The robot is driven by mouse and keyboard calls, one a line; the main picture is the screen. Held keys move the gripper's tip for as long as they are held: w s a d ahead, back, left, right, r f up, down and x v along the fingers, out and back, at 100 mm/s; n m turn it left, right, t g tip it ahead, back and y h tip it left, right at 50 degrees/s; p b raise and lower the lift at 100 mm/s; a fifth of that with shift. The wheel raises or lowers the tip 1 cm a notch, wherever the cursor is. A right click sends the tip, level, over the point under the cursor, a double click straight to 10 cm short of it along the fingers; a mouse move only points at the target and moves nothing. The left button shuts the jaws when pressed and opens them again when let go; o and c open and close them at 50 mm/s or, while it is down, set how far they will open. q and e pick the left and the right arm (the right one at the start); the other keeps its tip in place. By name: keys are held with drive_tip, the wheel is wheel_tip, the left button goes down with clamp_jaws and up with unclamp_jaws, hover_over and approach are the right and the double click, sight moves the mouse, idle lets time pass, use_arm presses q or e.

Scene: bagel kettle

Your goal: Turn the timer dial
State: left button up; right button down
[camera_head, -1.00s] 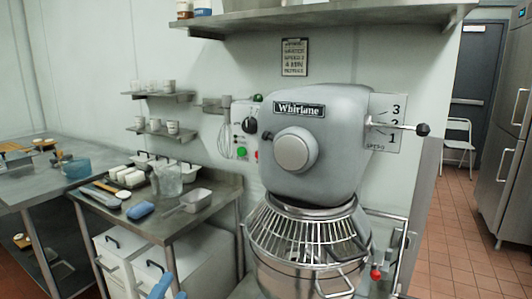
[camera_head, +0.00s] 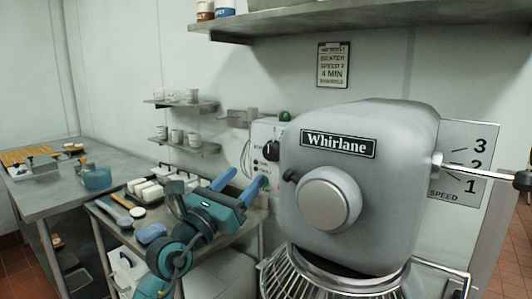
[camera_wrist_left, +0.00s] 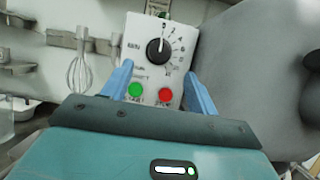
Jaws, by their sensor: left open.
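The timer dial is a round black knob (camera_wrist_left: 157,49) with a white pointer mark, ringed by numbers on a pale control panel (camera_wrist_left: 133,52). In the head view the dial (camera_head: 270,150) shows partly at the left side of the grey mixer (camera_head: 360,190). My left gripper (camera_head: 241,183) is in front of and below the panel, open and empty. In the left wrist view its blue fingers (camera_wrist_left: 158,75) stand apart on either side of the panel, their tips below the dial and not around it. My right gripper is not in view.
Green (camera_wrist_left: 135,90) and red (camera_wrist_left: 166,95) buttons sit below the dial. A whisk (camera_wrist_left: 80,75) hangs left of the panel. The mixer head closely borders the panel's right side.

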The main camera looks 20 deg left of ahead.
use_arm(q)
drive_tip(key=p+x, duration=0.1)
drive_tip(key=x, duration=0.7)
drive_tip(key=shift+w, duration=0.35)
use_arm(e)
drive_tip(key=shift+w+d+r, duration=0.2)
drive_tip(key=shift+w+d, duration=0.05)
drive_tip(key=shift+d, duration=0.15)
use_arm(q)
drive_tip(key=shift+d+r, duration=0.1)
drive_tip(key=c, duration=1)
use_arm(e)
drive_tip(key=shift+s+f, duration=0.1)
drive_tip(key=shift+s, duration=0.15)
